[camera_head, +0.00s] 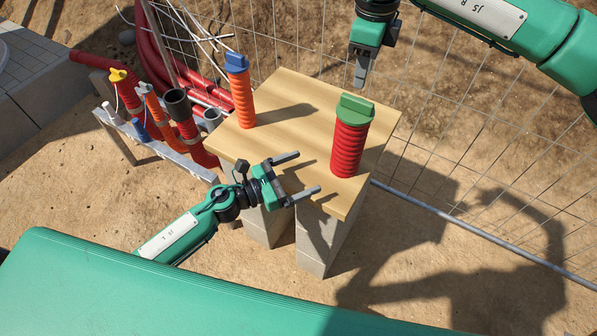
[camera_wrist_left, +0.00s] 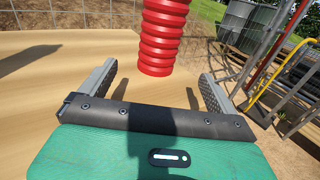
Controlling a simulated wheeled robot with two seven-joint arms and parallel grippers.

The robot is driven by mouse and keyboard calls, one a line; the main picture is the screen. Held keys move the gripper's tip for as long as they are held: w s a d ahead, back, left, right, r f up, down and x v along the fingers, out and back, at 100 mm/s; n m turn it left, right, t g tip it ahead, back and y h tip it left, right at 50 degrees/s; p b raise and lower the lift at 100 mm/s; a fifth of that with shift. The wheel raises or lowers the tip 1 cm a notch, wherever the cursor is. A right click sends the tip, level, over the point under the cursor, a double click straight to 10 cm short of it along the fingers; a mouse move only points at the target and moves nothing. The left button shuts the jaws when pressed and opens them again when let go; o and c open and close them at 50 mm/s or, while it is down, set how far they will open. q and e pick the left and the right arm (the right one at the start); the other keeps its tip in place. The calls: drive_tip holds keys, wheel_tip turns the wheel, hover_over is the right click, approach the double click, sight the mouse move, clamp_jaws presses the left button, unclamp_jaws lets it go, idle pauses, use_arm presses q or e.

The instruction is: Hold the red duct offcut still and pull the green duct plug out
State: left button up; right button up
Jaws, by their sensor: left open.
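The red duct offcut (camera_head: 347,150) stands upright on the wooden board, near its right side. The green duct plug (camera_head: 355,108) sits in its top end. My left gripper (camera_head: 308,172) is open and points at the offcut from the left, with a gap between its fingertips and the duct. In the left wrist view the lower part of the red offcut (camera_wrist_left: 160,40) shows ahead, between and beyond the two open fingers (camera_wrist_left: 158,85); the plug is out of that view. My right gripper (camera_head: 361,80) hangs above and behind the plug, apart from it; its finger gap is not clear.
An orange duct (camera_head: 242,98) with a blue plug (camera_head: 236,62) stands at the board's back left. The wooden board (camera_head: 283,135) rests on pale blocks (camera_head: 318,240). A rack of pipes (camera_head: 150,140) stands left. A wire fence (camera_head: 450,125) runs behind and right.

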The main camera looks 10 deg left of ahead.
sight(348, 154)
use_arm(q)
drive_tip(key=x, duration=1.4)
drive_tip(key=shift+w+a, duration=0.1)
clamp_jaws()
idle(0.7)
